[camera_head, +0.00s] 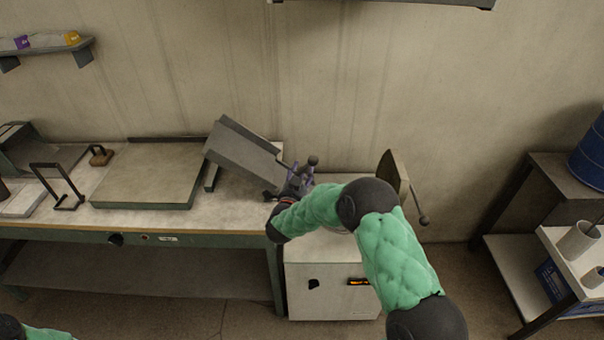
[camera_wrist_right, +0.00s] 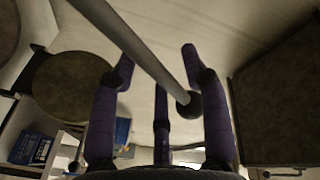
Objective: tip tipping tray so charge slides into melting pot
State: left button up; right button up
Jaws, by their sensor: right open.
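The grey tipping tray (camera_head: 243,150) is tilted at the right end of the bench, its left end raised and its right end low beside the white furnace cabinet (camera_head: 325,285). My right gripper (camera_head: 305,170), with purple fingers, is open at the tray's low end. In the wrist view, a grey rod with a dark ball end (camera_wrist_right: 187,103) passes between its open fingers (camera_wrist_right: 158,65); I cannot tell whether they touch. The pot's opening is hidden behind my right arm. I cannot see any charge. My left gripper is out of view.
A round lid (camera_head: 392,175) stands raised right of my forearm; it also shows in the wrist view (camera_wrist_right: 70,85). A flat plate (camera_head: 150,178) and a black stand (camera_head: 62,185) are on the bench. A rack with a blue drum (camera_head: 590,155) stands at right.

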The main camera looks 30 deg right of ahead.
grip_shut()
jog(key=shift+w+a+r, duration=0.15)
jog(key=shift+a+r, duration=0.15)
jog(key=w+a+r+n+t, duration=0.1)
jog(key=w+a+r+n, duration=0.3)
jog(key=a+n, duration=0.4)
jog(key=shift+w+a+t+h+p, duration=0.3)
jog(key=shift+w+a+t+p, duration=0.15)
jog(key=shift+w+a, duration=0.4)
jog(key=shift+n, duration=0.3)
grip_release()
jog(key=shift+w, duration=0.15)
